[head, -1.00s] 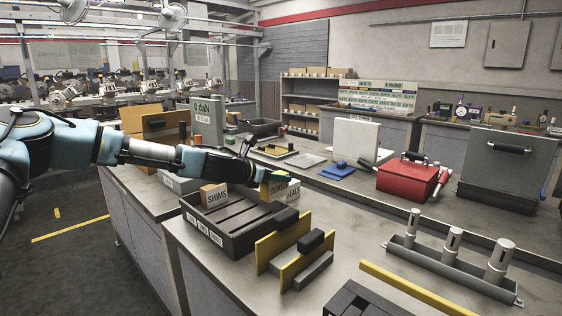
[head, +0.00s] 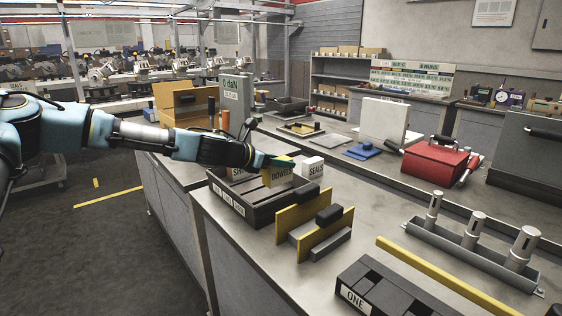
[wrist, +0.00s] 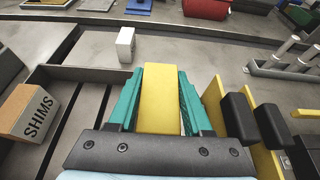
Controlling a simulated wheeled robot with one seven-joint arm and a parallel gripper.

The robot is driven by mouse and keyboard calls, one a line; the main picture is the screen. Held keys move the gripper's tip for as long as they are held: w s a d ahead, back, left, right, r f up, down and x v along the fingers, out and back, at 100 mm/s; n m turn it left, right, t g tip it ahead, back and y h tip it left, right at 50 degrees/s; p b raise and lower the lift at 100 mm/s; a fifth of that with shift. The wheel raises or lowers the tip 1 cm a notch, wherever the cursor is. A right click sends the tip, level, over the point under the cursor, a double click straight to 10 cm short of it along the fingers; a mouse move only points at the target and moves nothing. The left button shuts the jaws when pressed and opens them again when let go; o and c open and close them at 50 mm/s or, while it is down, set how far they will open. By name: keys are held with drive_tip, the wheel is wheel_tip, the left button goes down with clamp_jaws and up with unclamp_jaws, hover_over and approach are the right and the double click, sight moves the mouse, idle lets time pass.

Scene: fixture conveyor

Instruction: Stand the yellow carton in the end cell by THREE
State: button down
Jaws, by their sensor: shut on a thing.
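The yellow carton (head: 281,173), marked DOWELS, is held upright between the teal fingers of my gripper (head: 264,161). In the wrist view the carton (wrist: 159,100) fills the space between the two fingers. In the head view it shows in front of or over the right part of a dark divided tray (head: 262,222); whether it touches the tray I cannot tell. The tray's front labels are too small to read. A black slotted rack (head: 378,300) at the bottom edge bears a label reading ONE; no label reading THREE is legible.
A brown SHIMS carton (wrist: 28,112) stands in the tray's left part. A white SEALS carton (head: 313,168) stands beyond the tray. Yellow plates with black handles (head: 315,228) stand right of the tray. A yellow bar (head: 440,275) and a rack of metal pins (head: 470,245) lie farther right.

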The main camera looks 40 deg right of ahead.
sight(282, 183)
drive_tip(key=shift+f+b, duration=2)
drive_tip(key=shift+f, duration=0.95)
drive_tip(key=shift+f+b, duration=0.45)
drive_tip(key=shift+f, duration=0.15)
drive_tip(key=shift+c, duration=1.8)
unclamp_jaws()
drive_tip(key=shift+o, duration=0.6)
drive_tip(key=shift+s, duration=0.1)
drive_tip(key=shift+s, duration=0.1)
drive_tip(key=v, duration=0.3)
drive_tip(key=b+v, duration=0.1)
drive_tip(key=v, duration=0.3)
drive_tip(key=b+v, duration=0.1)
drive_tip(key=v, duration=0.3)
drive_tip(key=shift+w+d, duration=0.1)
drive_tip(key=shift+w, duration=0.15)
